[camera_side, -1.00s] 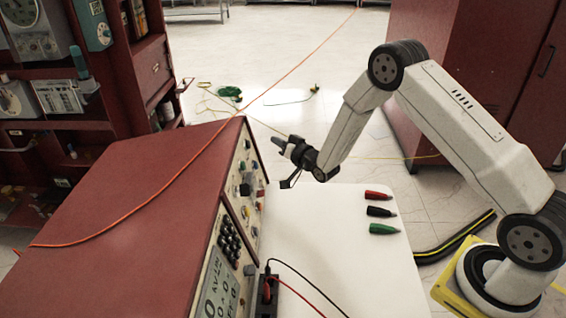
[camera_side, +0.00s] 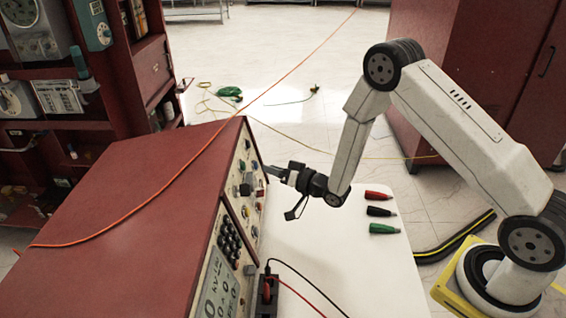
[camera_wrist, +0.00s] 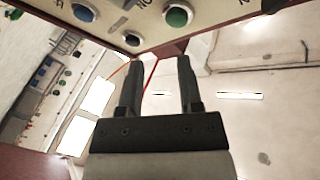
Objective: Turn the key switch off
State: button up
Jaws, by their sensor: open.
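The red test set (camera_side: 140,200) stands on the white table, its pale control panel (camera_side: 222,222) facing right. The panel's upper part carries several small knobs and buttons. I cannot tell for certain which one is the key switch. My gripper (camera_side: 270,171) is level at the panel's upper far part, its fingertips close to the panel face; I cannot tell whether they touch it. In the wrist view my gripper (camera_wrist: 159,68) has its two black fingers apart with nothing between them. A blue button (camera_wrist: 84,12) and a green button (camera_wrist: 178,16) show beyond the fingertips.
Red (camera_side: 377,195), black (camera_side: 380,211) and green (camera_side: 384,229) clips lie on the white table (camera_side: 340,265). Black and red leads run from a socket block (camera_side: 267,291) at the panel's near end. An orange cable (camera_side: 180,172) crosses the test set's top.

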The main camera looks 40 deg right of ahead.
aim_at(245, 189)
jog(key=s+a+n+g+y, duration=0.1)
jog(key=s+a+g+y, duration=0.1)
jog(key=s+a+y, duration=0.35)
jog(key=shift+h, duration=0.55)
jog(key=shift+s+a+x, duration=0.15)
jog(key=shift+a+x, duration=0.05)
jog(key=shift+x, duration=0.85)
jog(key=shift+s+a+x, duration=0.1)
jog(key=shift+a+x, duration=0.1)
jog(key=shift+x, duration=0.8)
jog(key=shift+s+a+x, duration=0.15)
jog(key=shift+a+x, duration=0.1)
jog(key=shift+x, duration=0.8)
grip_shut()
